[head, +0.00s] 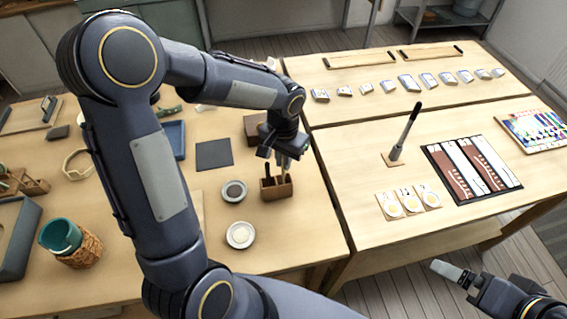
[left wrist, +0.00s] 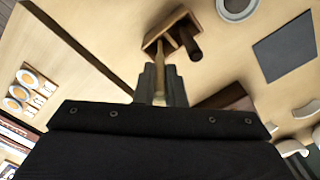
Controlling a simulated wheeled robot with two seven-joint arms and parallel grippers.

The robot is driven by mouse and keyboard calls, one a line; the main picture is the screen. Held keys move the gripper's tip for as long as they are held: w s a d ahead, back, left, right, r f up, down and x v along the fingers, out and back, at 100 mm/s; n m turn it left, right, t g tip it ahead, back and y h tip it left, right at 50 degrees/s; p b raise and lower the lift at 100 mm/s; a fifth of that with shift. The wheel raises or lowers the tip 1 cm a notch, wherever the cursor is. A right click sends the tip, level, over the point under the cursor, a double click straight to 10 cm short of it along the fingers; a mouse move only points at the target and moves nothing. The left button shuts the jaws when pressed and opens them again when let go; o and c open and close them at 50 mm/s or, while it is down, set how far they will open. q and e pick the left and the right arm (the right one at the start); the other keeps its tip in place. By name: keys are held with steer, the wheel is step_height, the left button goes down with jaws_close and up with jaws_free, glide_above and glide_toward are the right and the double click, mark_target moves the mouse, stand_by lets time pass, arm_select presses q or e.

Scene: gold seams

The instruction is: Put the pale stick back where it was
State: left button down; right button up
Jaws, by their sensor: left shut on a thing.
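The pale stick (left wrist: 160,72) is between the two fingers of my left gripper (left wrist: 160,88) in the left wrist view. In the head view my left gripper (head: 283,154) points down over a small brown wooden holder (head: 277,189), shut on the stick. The pale stick (head: 284,168) runs down to the holder; its lower end seems to be at or in it, but the depth is unclear. A dark stick (head: 267,172) stands in the holder's left part. The holder (left wrist: 168,28) also shows in the left wrist view. My right gripper (head: 455,272) is at the lower right, away from the tables.
Two small round dishes (head: 234,191) (head: 240,235) and a dark square mat (head: 214,154) lie near the holder. A brown block (head: 256,128) stands behind it. The right table holds an upright brush (head: 405,131), egg-like cards (head: 408,201) and a dark-framed board (head: 472,169).

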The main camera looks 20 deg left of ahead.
mark_target(284, 172)
arm_select(q)
steer(key=shift+f, duration=1.05)
steer(key=shift+f, duration=0.15)
steer(key=c, duration=1.5)
jaws_free()
